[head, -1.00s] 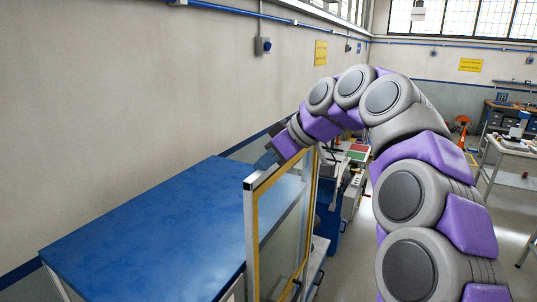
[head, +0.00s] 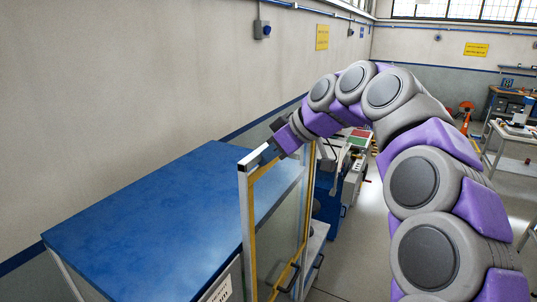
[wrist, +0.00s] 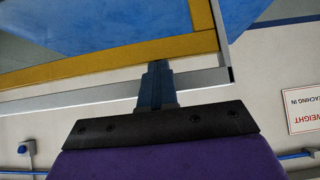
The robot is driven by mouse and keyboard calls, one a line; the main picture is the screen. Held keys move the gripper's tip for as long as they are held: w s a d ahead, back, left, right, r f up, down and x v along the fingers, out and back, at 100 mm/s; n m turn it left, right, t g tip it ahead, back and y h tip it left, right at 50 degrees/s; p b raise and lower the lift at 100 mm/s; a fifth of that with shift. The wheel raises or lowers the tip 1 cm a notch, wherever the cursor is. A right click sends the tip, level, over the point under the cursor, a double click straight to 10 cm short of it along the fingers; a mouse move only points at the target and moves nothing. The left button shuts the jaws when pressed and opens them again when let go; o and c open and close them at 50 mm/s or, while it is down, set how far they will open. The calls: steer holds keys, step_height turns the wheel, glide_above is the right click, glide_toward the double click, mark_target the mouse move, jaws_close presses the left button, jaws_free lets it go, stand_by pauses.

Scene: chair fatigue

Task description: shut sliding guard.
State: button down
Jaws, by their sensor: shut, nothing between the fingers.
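The sliding guard is a clear panel in a silver and yellow frame (head: 246,215). It stands upright at the right side of the blue-topped bench (head: 140,215) in the head view. My gripper (head: 271,148) is at the guard's top edge, behind its near upper corner. In the wrist view my gripper's blue fingers (wrist: 157,72) are together, with nothing between them. They overlap the silver rail (wrist: 95,103) and end by the yellow strip (wrist: 90,68). I cannot tell whether they touch the frame. The guard's lower part is cut off by the picture edge.
A plain wall (head: 130,90) runs along the left behind the bench. A machine with a blue base (head: 330,205) stands beyond the guard. Open grey floor (head: 350,260) lies right of the guard. A worktable (head: 510,132) stands far right.

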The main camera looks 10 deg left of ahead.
mark_target(263, 285)
step_height(263, 285, down, 42)
steer(key=b, duration=2.3)
steer(key=shift+f, duration=0.25)
steer(key=shift+s+d+f, duration=0.1)
steer(key=shift+f, duration=0.15)
steer(key=shift+f, duration=0.1)
steer(key=shift+d, duration=0.1)
